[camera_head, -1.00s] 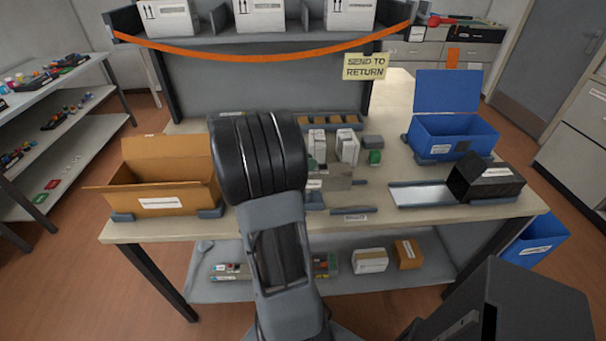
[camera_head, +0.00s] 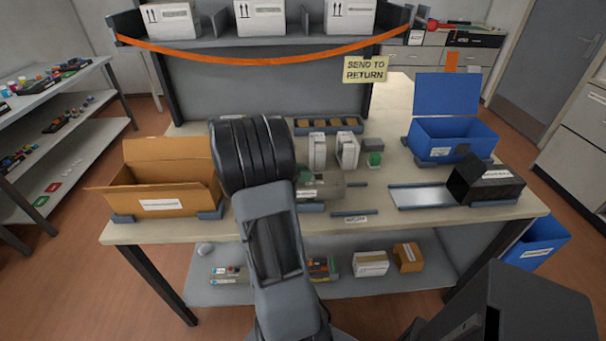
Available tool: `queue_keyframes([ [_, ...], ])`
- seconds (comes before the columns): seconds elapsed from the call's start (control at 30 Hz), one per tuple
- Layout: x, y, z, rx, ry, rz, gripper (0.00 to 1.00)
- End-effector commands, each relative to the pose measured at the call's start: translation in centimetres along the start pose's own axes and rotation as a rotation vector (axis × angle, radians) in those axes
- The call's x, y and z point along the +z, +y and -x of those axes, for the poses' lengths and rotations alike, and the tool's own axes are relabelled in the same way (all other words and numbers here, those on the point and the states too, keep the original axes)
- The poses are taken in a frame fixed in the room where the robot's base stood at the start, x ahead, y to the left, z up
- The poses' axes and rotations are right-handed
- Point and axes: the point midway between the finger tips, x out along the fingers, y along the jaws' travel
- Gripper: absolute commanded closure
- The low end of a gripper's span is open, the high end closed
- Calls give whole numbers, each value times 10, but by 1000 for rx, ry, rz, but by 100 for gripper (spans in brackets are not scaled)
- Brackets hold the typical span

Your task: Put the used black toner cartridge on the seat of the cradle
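My arm reaches over the table, its black ribbed joint (camera_head: 253,155) facing the camera. My gripper is hidden behind it. I cannot make out a used black toner cartridge for certain. A black box-like thing with a white label (camera_head: 487,180) stands at the right end of a shiny metal tray (camera_head: 420,197); I cannot tell whether it is the cartridge or a housing. A grey-green block-like thing (camera_head: 328,187) with a pale label sits just right of my arm, partly covered by it. It may be the cradle, but its seat cannot be made out.
An open cardboard box (camera_head: 160,205) stands at the left and an open blue bin (camera_head: 455,138) at the back right. White cartons (camera_head: 347,150) stand mid-table. An orange strap (camera_head: 260,58) hangs below the back shelf, with a yellow "SEND TO RETURN" sign (camera_head: 366,69).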

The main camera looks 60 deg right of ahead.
Motion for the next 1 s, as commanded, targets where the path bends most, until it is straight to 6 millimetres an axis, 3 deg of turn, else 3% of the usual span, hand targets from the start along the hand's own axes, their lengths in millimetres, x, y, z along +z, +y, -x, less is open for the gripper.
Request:
queue_keyframes([
  [0.03,13,2,-3,1,-22,17,65],
  [0.13,13,2,-3,1,-22,17,55],
  [0.5,14,1,3,-2,-21,20,55],
  [1.0,8,0,90,-7,-15,13,55],
])
